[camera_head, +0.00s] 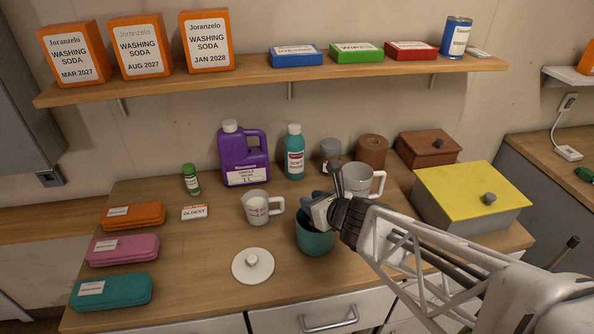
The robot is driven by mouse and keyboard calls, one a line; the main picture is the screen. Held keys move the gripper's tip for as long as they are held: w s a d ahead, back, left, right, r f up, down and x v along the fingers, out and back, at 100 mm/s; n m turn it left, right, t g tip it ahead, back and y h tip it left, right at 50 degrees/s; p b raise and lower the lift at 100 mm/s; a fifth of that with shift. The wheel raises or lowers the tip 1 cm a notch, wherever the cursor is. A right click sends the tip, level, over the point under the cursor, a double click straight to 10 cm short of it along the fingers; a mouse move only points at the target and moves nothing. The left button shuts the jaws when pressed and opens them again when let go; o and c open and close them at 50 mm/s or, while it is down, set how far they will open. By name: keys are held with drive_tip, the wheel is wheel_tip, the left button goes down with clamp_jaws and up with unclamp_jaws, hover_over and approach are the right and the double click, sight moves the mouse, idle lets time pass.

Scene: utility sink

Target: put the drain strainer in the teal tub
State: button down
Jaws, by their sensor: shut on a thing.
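The teal tub (315,243) stands on the wooden counter near the middle front. My gripper (324,203) is at the tub's opening, reaching in from the right, and covers part of its rim. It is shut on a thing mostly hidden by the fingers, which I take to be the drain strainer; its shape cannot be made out. Whether it is above or below the rim, or touches the tub, I cannot tell.
A white knobbed lid (253,267) lies left of the tub. A white measuring cup (258,208) stands behind it, and a larger mug (362,180) stands behind my gripper. A yellow-topped box (470,196) is at right. The left front counter holds several cases.

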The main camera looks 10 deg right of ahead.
drive_tip(key=shift+f, duration=0.2)
drive_tip(key=c, duration=0.9)
unclamp_jaws()
drive_tip(key=shift+r, duration=0.2)
drive_tip(key=shift+s+d+r, duration=0.25)
drive_tip(key=shift+s, duration=0.25)
drive_tip(key=v, duration=1)
drive_tip(key=shift+s+d, duration=0.2)
drive_tip(key=shift+s, duration=0.1)
drive_tip(key=shift+r, duration=0.1)
